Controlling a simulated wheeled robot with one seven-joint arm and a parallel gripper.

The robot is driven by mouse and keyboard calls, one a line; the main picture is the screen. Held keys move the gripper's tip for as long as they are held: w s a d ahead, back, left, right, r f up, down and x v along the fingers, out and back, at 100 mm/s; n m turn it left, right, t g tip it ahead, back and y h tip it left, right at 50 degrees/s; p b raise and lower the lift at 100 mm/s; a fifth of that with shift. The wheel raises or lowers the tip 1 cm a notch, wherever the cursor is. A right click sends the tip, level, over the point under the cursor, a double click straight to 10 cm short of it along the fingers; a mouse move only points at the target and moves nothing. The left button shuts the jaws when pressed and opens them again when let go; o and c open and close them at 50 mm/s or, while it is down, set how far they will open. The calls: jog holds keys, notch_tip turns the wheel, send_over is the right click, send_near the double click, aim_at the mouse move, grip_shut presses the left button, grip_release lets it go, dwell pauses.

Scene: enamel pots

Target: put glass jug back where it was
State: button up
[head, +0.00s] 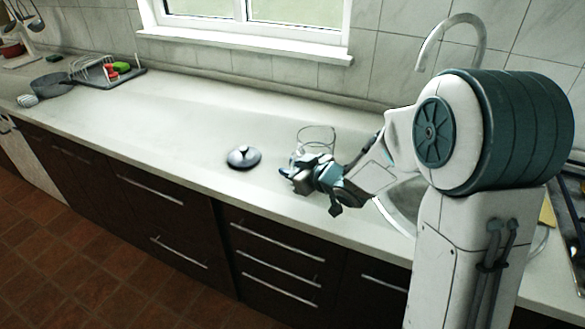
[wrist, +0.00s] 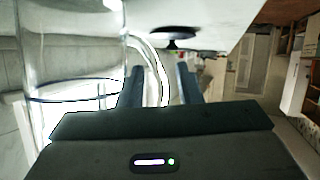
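The clear glass jug (head: 317,137) stands on the pale counter in front of the window wall, partly hidden behind my gripper (head: 289,174) in the head view. In the wrist view the jug (wrist: 75,65) fills the left side, with its curved handle (wrist: 163,72) towards the middle. My gripper (wrist: 159,88) has its two fingers apart, and the handle appears in the gap between them. I see no finger clearly pressing on the handle. The lower part of the jug is hidden.
A dish rack (head: 105,72) and a grey pan (head: 52,84) stand far left. The counter between is clear.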

jog(key=shift+r, duration=0.1)
jog(key=shift+s+d+r, duration=0.15)
jog(key=shift+d, duration=0.1)
jog(key=s+d+r+m+h+p, duration=0.1)
jog(key=s+d+r+m+h, duration=0.2)
jog(key=d, duration=0.4)
jog(key=s+d+r+m+h, duration=0.1)
jog(key=s+d+m+h, duration=0.1)
jog(key=s+d+h, duration=0.35)
jog(key=s+d+r+m+h+p, duration=0.1)
jog(key=s+d+r+m+h, duration=0.15)
jog(key=d, duration=0.65)
jog(key=s+a+f+m+g, duration=0.1)
jog(key=s+g, duration=0.2)
jog(key=s, duration=0.4)
jog(key=s+m+g+y, duration=0.1)
jog(key=s+g, duration=0.3)
jog(key=s, duration=0.4)
jog(key=shift+s+a+f+m+y, duration=0.25)
jog(key=shift+a+f+m+y, duration=0.1)
jog(key=shift+a+m, duration=0.1)
